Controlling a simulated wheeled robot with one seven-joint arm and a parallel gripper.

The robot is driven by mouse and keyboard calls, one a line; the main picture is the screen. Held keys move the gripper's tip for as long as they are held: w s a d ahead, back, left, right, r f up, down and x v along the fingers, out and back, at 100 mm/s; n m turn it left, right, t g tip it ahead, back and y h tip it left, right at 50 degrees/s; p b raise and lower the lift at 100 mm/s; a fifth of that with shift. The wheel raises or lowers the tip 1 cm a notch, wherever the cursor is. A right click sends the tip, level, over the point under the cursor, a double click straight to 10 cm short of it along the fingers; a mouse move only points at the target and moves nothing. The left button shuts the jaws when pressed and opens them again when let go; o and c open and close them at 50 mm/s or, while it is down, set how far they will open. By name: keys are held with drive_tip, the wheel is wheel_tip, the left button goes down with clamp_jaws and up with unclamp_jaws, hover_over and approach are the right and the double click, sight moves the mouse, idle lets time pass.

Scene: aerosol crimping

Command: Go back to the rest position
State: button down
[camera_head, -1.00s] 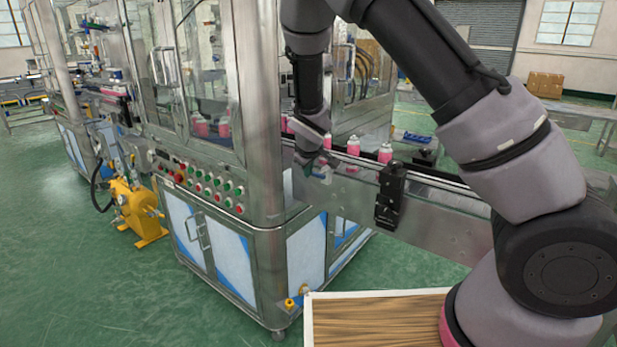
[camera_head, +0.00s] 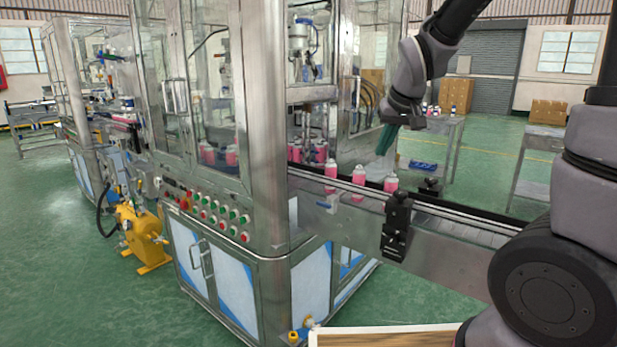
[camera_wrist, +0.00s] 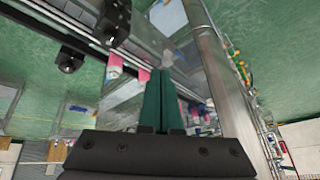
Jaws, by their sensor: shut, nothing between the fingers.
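My gripper (camera_head: 384,146) hangs above and behind the conveyor in the head view, to the right of the machine. Its green fingers (camera_wrist: 160,100) lie together in the wrist view, shut with nothing between them. Pink cans with white tops stand on the conveyor below it, one (camera_head: 331,176) nearer the machine and one (camera_head: 391,182) further right. The gripper is apart from both cans.
The glass-walled machine (camera_head: 264,120) stands left of the arm, with a control panel (camera_head: 214,206) on its front. The conveyor (camera_head: 450,216) runs right from it, with a black sensor block (camera_head: 397,225) on its side. Tables with boxes (camera_head: 548,112) stand behind.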

drive_tip(key=s+d+r+m, duration=0.2)
drive_tip(key=s+r, duration=0.3)
drive_tip(key=s, duration=0.4)
drive_tip(key=s+d+r+m+t, duration=0.1)
drive_tip(key=s+d+r, duration=0.3)
drive_tip(key=s, duration=0.5)
drive_tip(key=shift+s+d+r+m+t, duration=0.3)
drive_tip(key=shift+r+m, duration=0.45)
drive_tip(key=shift+m, duration=0.15)
